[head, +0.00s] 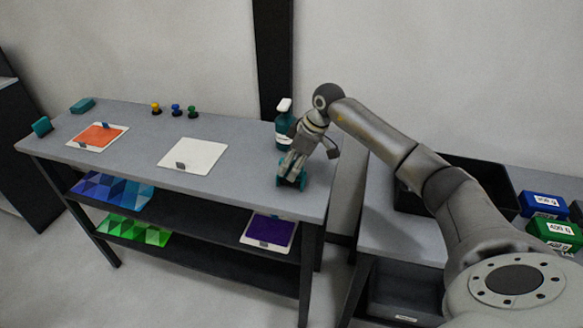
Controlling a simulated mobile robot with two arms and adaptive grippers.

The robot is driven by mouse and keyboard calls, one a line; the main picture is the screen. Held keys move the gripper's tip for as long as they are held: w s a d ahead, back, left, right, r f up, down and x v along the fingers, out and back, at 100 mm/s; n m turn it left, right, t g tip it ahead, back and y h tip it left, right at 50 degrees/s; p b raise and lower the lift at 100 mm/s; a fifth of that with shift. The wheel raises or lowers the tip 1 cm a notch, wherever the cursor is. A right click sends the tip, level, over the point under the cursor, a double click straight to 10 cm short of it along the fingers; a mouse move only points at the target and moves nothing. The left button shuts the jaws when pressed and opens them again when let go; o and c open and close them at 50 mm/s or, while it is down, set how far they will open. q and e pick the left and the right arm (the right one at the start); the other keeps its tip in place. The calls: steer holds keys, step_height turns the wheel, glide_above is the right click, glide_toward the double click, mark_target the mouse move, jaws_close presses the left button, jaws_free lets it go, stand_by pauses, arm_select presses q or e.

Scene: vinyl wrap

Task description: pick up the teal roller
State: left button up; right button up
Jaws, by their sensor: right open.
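A teal object (302,182), which looks like the roller, lies on the grey table near its right front edge. My right gripper (291,168) points down right over it, with its fingers open around or just above it. The fingers hide part of the roller, and I cannot tell whether they touch it. My left gripper is out of view.
A spray bottle (284,124) stands close behind my right gripper. White panels, one with an orange sheet (101,135) and one blank (193,155), lie on the table (235,140). Small knobs (176,110) and teal blocks (82,105) sit further left. A black bin (470,175) is at right.

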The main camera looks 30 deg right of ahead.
steer(key=shift+f, duration=0.2)
steer(key=c, duration=0.9)
steer(key=shift+o, duration=0.2)
steer(key=shift+r, duration=0.1)
steer(key=shift+r, duration=0.2)
step_height(320, 180, up, 2)
steer(key=shift+w+r+b, duration=0.1)
steer(key=shift+w+b, duration=0.05)
steer(key=shift+b, duration=0.6)
steer(key=s+a+r+p, duration=0.3)
steer(key=s+a+r, duration=0.6)
steer(key=s+r, duration=0.1)
steer(key=shift+s+r, duration=0.2)
steer(key=shift+s, duration=0.3)
